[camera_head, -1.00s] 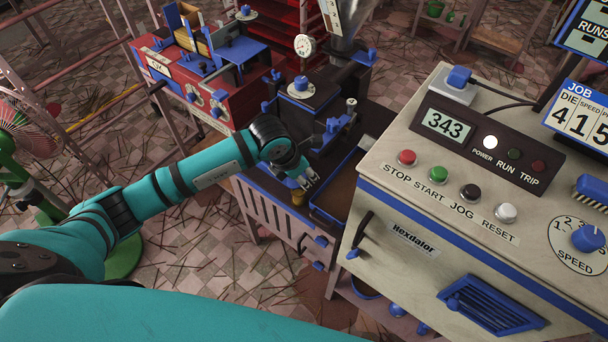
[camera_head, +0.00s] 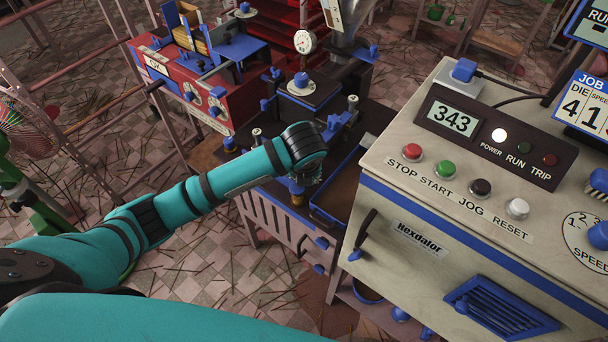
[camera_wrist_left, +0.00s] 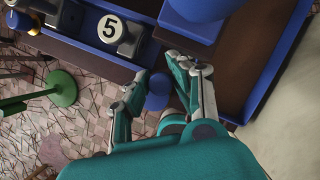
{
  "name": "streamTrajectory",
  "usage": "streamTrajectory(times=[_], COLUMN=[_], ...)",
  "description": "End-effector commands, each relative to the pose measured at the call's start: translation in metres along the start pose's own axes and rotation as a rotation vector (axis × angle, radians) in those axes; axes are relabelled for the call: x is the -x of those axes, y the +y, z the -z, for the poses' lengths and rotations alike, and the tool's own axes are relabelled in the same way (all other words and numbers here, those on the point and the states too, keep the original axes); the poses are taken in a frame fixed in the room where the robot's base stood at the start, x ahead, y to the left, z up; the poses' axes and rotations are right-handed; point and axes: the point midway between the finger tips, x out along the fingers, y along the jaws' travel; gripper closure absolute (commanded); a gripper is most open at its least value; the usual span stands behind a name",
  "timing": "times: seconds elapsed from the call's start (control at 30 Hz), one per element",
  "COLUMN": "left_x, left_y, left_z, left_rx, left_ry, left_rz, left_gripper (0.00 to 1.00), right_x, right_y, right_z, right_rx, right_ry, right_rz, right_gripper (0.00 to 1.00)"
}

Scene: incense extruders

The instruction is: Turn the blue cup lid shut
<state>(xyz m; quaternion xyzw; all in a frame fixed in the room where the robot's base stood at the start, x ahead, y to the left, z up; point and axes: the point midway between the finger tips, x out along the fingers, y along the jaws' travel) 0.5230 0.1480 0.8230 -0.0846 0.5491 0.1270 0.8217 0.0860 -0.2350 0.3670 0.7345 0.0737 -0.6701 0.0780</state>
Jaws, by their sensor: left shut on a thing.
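The blue cup lid (camera_wrist_left: 157,86) shows between the fingertips of my left gripper (camera_wrist_left: 158,80) in the left wrist view. The fingers stand on either side of it, and the gripper is shut on it. In the head view the blue lid (camera_head: 293,187) sits on a small brass-coloured cup (camera_head: 297,199) at the front edge of the bench machine. My left wrist is just above it and hides most of the fingers there. Whether the lid is fully seated cannot be told. My right gripper is not in view.
A cream control cabinet (camera_head: 450,240) with buttons stands close on the right. A blue-edged tray (camera_head: 338,200) lies beside the cup. A red machine (camera_head: 200,95) stands at the back left.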

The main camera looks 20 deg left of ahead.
Motion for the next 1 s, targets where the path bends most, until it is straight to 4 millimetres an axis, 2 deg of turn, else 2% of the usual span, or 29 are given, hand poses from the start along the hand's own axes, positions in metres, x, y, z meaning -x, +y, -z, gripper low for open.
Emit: streamTrajectory(times=[0.33,0.87,0.9,1.0], left_x=[0.0007,0.0009,0.0009,0.0008], left_y=[-0.0002,-0.0001,-0.0001,-0.0001], left_z=[-0.0013,-0.0014,-0.0014,-0.0011], left_rx=[0.119,0.137,0.137,0.136], left_ry=[-0.003,-0.003,-0.002,-0.002], left_rz=[-0.048,-0.055,-0.055,-0.055], left_gripper=[1.00,1.00,0.72,0.59], right_x=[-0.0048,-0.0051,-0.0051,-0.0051], right_y=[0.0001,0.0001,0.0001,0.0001], right_z=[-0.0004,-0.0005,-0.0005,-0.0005], right_rx=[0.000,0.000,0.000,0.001], right_ry=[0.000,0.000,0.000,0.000], right_rz=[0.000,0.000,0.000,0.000], right_gripper=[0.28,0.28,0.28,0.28])
